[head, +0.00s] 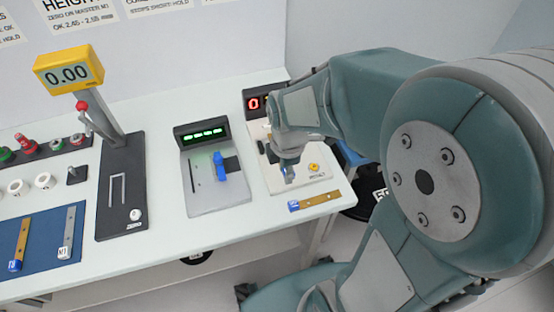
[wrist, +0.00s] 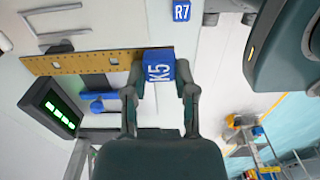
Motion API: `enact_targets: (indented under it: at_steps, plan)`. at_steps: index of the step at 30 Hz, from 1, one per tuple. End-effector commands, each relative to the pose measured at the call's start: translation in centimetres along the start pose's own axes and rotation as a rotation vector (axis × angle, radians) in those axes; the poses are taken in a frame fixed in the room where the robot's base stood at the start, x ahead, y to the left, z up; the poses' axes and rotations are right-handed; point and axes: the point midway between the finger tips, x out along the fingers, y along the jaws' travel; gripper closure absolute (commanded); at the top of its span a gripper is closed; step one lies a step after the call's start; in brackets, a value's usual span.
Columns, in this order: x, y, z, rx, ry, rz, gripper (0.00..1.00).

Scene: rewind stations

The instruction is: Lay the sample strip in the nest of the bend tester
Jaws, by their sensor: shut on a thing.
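My gripper (wrist: 160,82) is shut on the blue tag, marked K5, at one end of the sample strip (wrist: 85,62). The brass-coloured strip has small holes and runs out to the left of the fingers in the wrist view. In the head view my gripper (head: 288,173) hangs over the right-hand station (head: 285,186), which has a red display and a yellow button. The held strip is not clear there. The station's back is partly hidden by my arm. A green-display station (head: 217,197) with a blue lever stands left of it. No readable label names the bend tester or shows its nest.
Another strip (head: 318,200) with a blue tag lies near the table's front edge; a tag marked R7 (wrist: 182,11) shows in the wrist view. A height gauge (head: 121,190) and a blue mat (head: 45,228) with two strips are farther left. Bare table lies between stations.

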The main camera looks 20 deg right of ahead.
Motion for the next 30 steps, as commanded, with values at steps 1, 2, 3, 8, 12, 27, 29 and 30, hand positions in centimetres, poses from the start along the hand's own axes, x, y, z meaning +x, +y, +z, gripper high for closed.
enact_targets:
  at_steps: [1,2,3,8,12,27,29,30]
  plan:
    - [0.5,0.8,0.1,0.002,0.000,-0.003,1.00]
    - [0.8,1.2,0.2,0.001,0.000,-0.004,1.00]
    - [1.4,1.6,0.2,0.001,0.000,-0.006,1.00]
    - [3.7,3.4,0.4,0.001,-0.001,-0.005,1.00]
    - [5.2,4.7,0.6,0.001,0.000,-0.002,1.00]
    - [9.5,5.7,0.8,0.001,0.000,0.000,1.00]
    - [9.4,5.8,0.8,0.001,-0.001,0.001,1.00]
    - [9.4,5.8,0.8,0.001,0.000,0.001,1.00]
